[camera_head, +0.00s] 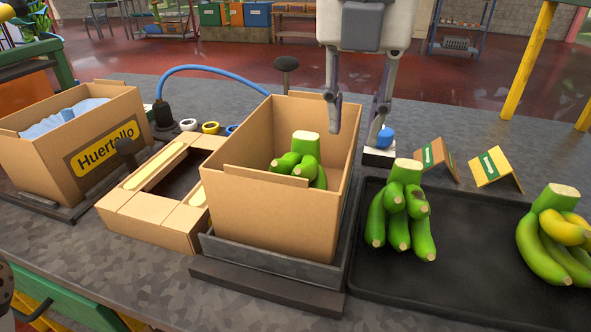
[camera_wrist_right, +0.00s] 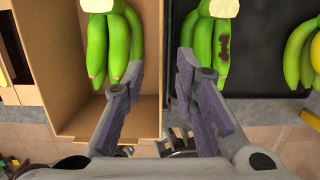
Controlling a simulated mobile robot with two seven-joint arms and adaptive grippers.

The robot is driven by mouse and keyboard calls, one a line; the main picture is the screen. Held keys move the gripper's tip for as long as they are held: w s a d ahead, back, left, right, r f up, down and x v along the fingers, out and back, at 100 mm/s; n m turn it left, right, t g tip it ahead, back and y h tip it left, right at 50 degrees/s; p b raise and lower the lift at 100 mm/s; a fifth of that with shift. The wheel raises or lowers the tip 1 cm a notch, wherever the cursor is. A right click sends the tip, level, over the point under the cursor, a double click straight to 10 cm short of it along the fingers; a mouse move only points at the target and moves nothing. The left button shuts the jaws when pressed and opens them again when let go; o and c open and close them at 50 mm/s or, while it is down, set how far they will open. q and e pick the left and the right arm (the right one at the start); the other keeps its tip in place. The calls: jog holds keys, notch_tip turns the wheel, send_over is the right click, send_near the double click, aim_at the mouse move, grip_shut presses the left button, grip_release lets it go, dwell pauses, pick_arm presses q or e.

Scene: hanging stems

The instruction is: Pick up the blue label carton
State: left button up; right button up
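No blue label shows on any carton in view. The middle open carton (camera_head: 270,225) stands on a dark grey platform, and a green banana bunch (camera_head: 301,161) lies inside it; its visible sides are plain. My right gripper (camera_head: 356,132) is open and empty, over the middle carton's right rim. In the right wrist view its fingers (camera_wrist_right: 160,72) point toward the gap between the carton (camera_wrist_right: 35,75) and the dark tray. My left gripper is not in view.
A dark tray (camera_head: 455,293) on the right holds a green bunch (camera_head: 403,205) and a yellow-green bunch (camera_head: 556,235). Two tent cards (camera_head: 495,169) stand behind it. A low cardboard frame (camera_head: 150,223) and coloured tape rolls (camera_head: 210,128) lie left of the middle carton.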

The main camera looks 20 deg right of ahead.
notch_tip(320, 180, down, 2)
jog(key=shift+w+f, duration=0.1)
jog(key=shift+f, duration=0.1)
jog(key=f, duration=0.2)
jog(key=f+b, duration=0.1)
jog(key=f, duration=0.1)
jog(key=w+d+f, duration=0.1)
jog(key=f, duration=0.1)
jog(key=shift+b, duration=0.3)
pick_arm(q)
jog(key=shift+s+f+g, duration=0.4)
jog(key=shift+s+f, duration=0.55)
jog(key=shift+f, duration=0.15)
pick_arm(e)
jog(key=shift+r, duration=0.15)
grip_shut()
jog(key=shift+w+r, duration=0.1)
